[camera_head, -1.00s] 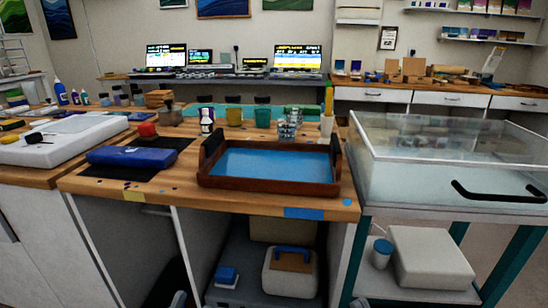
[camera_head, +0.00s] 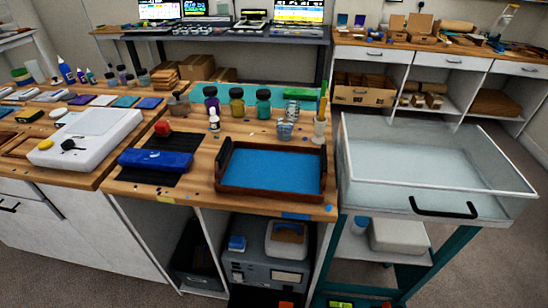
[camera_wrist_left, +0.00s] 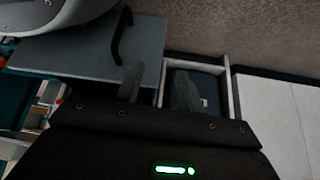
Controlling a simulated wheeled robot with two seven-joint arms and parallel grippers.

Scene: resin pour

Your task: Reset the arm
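In the left wrist view my left gripper (camera_wrist_left: 160,88) shows two dark fingers standing apart with nothing between them. It hangs in front of a grey panel (camera_wrist_left: 70,52) with a dark bar handle (camera_wrist_left: 121,36) and an open compartment (camera_wrist_left: 227,95). Neither arm shows in the head view, and my right gripper is in no view. On the wooden workbench (camera_head: 130,186) in the head view, a brown-framed tray (camera_head: 222,185) holds a blue surface. A blue case (camera_head: 155,160) lies on a black mat (camera_head: 188,143).
A clear-walled tub (camera_head: 440,165) with a black handle stands at the right on a teal-legged stand (camera_head: 408,277). Bottles, including a green one (camera_head: 264,103), and cups line the bench's back. A white flat device (camera_head: 88,135) sits at left. Carpet (camera_head: 508,255) is free at right.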

